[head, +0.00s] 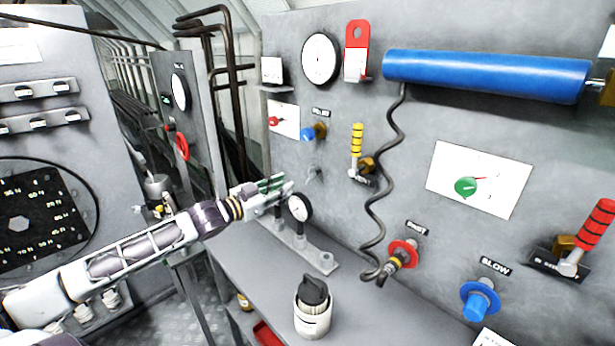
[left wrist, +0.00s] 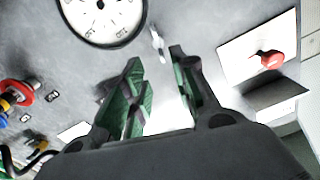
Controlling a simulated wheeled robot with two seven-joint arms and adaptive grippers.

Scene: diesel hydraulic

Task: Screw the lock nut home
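A small pale metal fitting (head: 315,174) sticks out of the grey panel below the blue relief knob. It also shows in the left wrist view (left wrist: 158,44), beyond and between my fingertips. It may carry the lock nut, but it is too small to tell nut from stem. My left gripper (head: 282,184) reaches in from the left, just left of the fitting and apart from it. Its green-padded fingers (left wrist: 156,72) are spread with nothing between them. My right gripper is not in view.
A small gauge (head: 300,207) stands on the bench rail just below my left gripper. A white plate with a red knob (head: 274,121) and the blue relief knob (head: 307,134) are above. A black-topped white canister (head: 312,316) stands on the bench. A coiled black cable (head: 377,205) hangs right.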

